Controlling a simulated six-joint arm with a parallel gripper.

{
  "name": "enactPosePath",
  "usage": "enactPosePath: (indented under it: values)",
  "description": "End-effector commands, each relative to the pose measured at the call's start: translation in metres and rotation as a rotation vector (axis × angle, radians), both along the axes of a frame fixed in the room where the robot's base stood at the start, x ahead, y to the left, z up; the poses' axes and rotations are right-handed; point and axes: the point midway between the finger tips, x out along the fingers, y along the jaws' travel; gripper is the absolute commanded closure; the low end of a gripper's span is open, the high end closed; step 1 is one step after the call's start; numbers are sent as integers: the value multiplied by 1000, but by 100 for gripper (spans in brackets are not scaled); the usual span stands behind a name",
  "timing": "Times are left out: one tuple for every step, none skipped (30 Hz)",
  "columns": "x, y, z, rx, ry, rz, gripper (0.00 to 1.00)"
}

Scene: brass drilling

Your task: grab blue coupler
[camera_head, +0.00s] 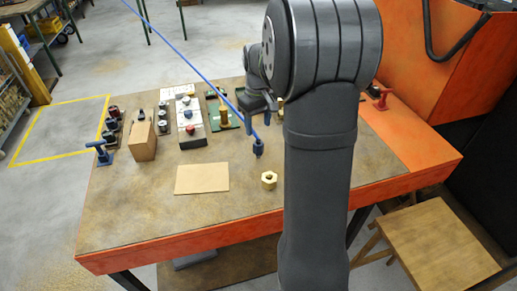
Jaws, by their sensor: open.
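The blue coupler (258,147) is a small dark blue cylinder at the end of a thin blue hose (188,62). It appears upright over the middle of the brown table (130,210); I cannot tell whether it touches the top. My gripper (256,112) is open, just behind and above the coupler in the picture. The arm partly hides it, and its exact gap to the coupler is unclear. Nothing shows held in it.
A wooden block (142,140), a white panel with knobs (190,122) and a green plate with a brass part (223,115) stand at left and back. The front left table is clear.

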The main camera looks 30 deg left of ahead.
Motion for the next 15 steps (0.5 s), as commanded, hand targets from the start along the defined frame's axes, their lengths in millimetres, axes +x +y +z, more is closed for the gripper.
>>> enactPosePath:
  values:
    - [-1, -1, -13, -4, 5, 0, 45]
    - [0, 0, -19, -3, 3, 0, 45]
    - [0, -1, -27, -3, 4, 0, 45]
    - [0, -1, -34, -3, 4, 0, 45]
    - [0, -1, -40, -3, 4, 0, 45]
    - [0, 0, -46, -1, 3, 0, 45]
    - [0, 0, -51, -2, 3, 1, 45]
    - [0, 0, -55, -1, 3, 1, 45]
    - [0, 0, -60, -1, 3, 1, 45]
    - [0, 0, -63, -1, 3, 1, 45]
    - [0, 0, -65, -1, 3, 1, 45]
    - [0, 0, -67, 0, 1, 1, 45]
    - [1, 0, -68, 0, 1, 1, 45]
    - [1, 0, -69, 0, 1, 1, 45]
    - [1, 0, -72, 0, 1, 1, 45]
